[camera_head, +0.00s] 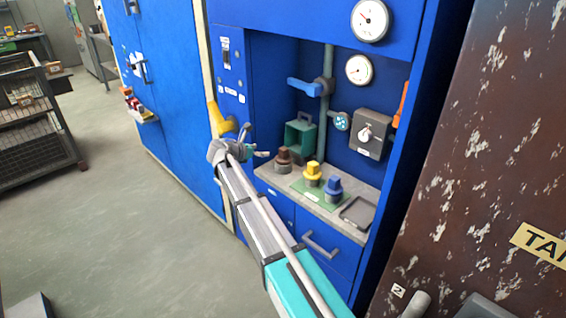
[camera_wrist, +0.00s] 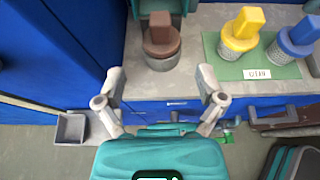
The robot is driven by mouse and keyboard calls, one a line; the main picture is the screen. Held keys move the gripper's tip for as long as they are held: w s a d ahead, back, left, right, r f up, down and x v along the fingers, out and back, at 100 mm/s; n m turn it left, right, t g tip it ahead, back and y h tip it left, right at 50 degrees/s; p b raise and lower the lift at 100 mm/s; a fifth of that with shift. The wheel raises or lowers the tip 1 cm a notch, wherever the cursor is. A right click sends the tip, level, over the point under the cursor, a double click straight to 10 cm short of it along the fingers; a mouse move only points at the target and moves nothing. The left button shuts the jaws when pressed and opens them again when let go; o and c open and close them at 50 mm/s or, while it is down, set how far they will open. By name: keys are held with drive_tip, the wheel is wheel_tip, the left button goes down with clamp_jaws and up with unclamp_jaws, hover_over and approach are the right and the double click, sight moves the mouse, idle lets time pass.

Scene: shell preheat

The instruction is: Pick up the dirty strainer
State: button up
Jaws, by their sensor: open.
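Three strainers with mesh bases stand on the grey counter. The brown-topped strainer (camera_head: 283,160), which looks like the dirty one, stands at the left, off the green mat. It shows upright in the wrist view (camera_wrist: 163,45). The yellow strainer (camera_head: 312,174) and the blue strainer (camera_head: 333,190) stand on the green mat (camera_head: 302,187); both also show at the right of the wrist view. My gripper (camera_wrist: 160,85) is open and empty, its fingers apart on the near side of the brown strainer and not touching it.
A green open box (camera_head: 300,136) stands behind the brown strainer. A grey tray (camera_head: 358,212) lies at the counter's right end. A blue cabinet wall (camera_wrist: 60,45) rises left of the counter. Pipes, a blue-handled valve (camera_head: 305,87) and gauges are above.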

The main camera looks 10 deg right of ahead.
sight(281, 150)
drive_tip(key=shift+b+x, duration=1.65)
drive_tip(key=shift+x, duration=2.65)
drive_tip(key=shift+d+f, duration=0.1)
drive_tip(key=shift+f, duration=0.05)
drive_tip(key=shift+b+x, duration=1.1)
drive_tip(key=shift+x, duration=1.35)
clamp_jaws()
